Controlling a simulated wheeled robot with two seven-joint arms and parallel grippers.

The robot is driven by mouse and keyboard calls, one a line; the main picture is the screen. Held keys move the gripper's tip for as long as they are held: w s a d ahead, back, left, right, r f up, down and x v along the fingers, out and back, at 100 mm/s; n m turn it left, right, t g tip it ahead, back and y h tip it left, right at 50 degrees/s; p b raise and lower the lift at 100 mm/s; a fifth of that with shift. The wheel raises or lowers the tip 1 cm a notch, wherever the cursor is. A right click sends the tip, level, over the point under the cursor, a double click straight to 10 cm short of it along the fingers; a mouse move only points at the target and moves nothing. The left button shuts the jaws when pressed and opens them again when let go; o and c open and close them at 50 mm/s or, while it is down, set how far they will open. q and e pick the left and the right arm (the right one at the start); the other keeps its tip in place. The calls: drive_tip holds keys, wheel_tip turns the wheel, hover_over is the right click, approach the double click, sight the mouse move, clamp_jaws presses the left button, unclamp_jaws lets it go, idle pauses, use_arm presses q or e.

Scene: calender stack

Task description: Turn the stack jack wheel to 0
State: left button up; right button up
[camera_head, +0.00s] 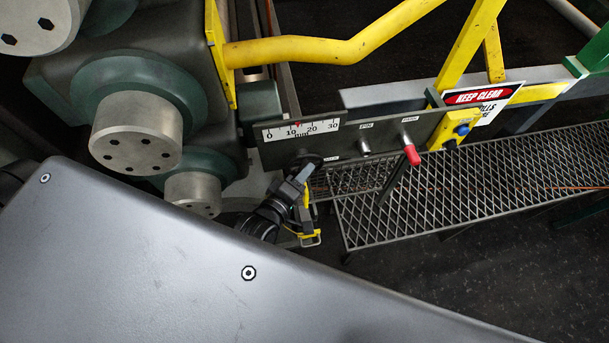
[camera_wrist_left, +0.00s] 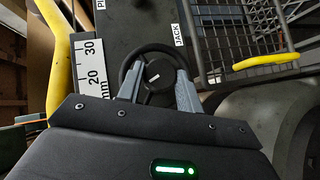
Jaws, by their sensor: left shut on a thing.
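The jack wheel is a black handwheel with a dark hub and a small white mark, clear in the left wrist view (camera_wrist_left: 153,69) beside a JACK label. My left gripper (camera_wrist_left: 158,88) is shut on its rim, with one grey finger on each side of the lower part. In the head view the left gripper (camera_head: 301,177) is at the panel's lower left edge, and the wheel there is mostly hidden. The white mm scale (camera_head: 301,129) runs from 0 to 30. My right gripper is not in view.
Right of the scale, the panel carries a small knob (camera_head: 364,146), a red-handled lever (camera_head: 411,155) and a yellow box with a blue button (camera_head: 462,130). Large rolls (camera_head: 137,130) stand at left. A mesh walkway (camera_head: 470,185) lies below; a yellow rail (camera_head: 310,49) runs above.

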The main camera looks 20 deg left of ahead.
use_arm(q)
drive_tip(key=shift+r+m+g, duration=0.1)
drive_tip(key=shift+m+g, duration=0.2)
idle(0.4)
drive_tip(key=o, duration=1)
drive_tip(key=shift+s, duration=0.1)
drive_tip(key=b+v, duration=0.4)
drive_tip(key=v, duration=0.6)
drive_tip(key=shift+s, duration=0.3)
drive_tip(key=shift+d+r, duration=0.1)
drive_tip(key=shift+r, duration=0.05)
